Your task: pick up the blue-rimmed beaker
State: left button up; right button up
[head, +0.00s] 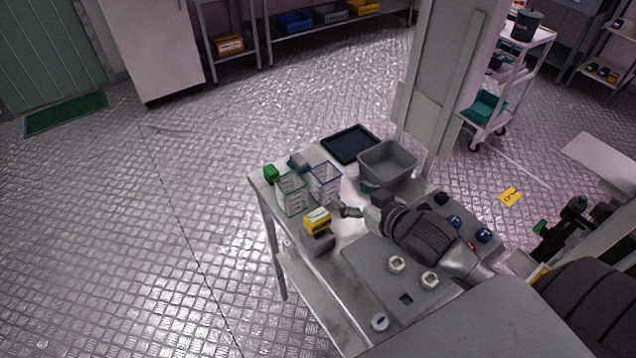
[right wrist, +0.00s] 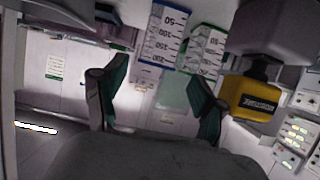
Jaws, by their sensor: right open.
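The blue-rimmed beaker (head: 325,187) is clear, square-sided and upright on the table, beside a green-rimmed beaker (head: 291,196). In the right wrist view the blue-rimmed beaker (right wrist: 168,40) stands beyond the fingertips with its scale marks showing, and the green-rimmed beaker (right wrist: 206,46) is to its right. My right gripper (head: 346,210) is near the blue-rimmed beaker, on its lower right side. In the right wrist view my right gripper (right wrist: 158,95) is open, with nothing between its two fingers. My left gripper is not in view.
A yellow-topped grey device (head: 317,222) stands close to the right gripper and the beakers. A grey bin (head: 386,165) and a dark tray (head: 350,144) are behind. A small green object (head: 271,174) lies near the table corner. A grey board (head: 372,274) with nuts lies in front.

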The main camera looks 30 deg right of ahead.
aim_at(332, 185)
jog(key=x, duration=0.6)
jog(key=shift+a+r+p, duration=0.1)
jog(key=shift+p, duration=0.3)
jog(key=shift+w+f, duration=0.3)
jog(key=shift+w, duration=0.25)
jog(key=p+x, duration=0.1)
jog(key=x, duration=0.2)
jog(key=shift+w+f, duration=0.1)
jog(key=shift+f, duration=0.1)
jog(key=shift+w+f, duration=0.3)
jog(key=shift+w, duration=0.15)
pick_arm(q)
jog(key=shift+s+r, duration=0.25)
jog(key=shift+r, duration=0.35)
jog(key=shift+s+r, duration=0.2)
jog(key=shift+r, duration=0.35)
pick_arm(e)
jog(key=shift+s, duration=0.1)
jog(key=shift+c, duration=1.3)
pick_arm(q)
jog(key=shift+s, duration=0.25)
pick_arm(e)
jog(key=c, duration=0.6)
jog(key=shift+o, duration=0.2)
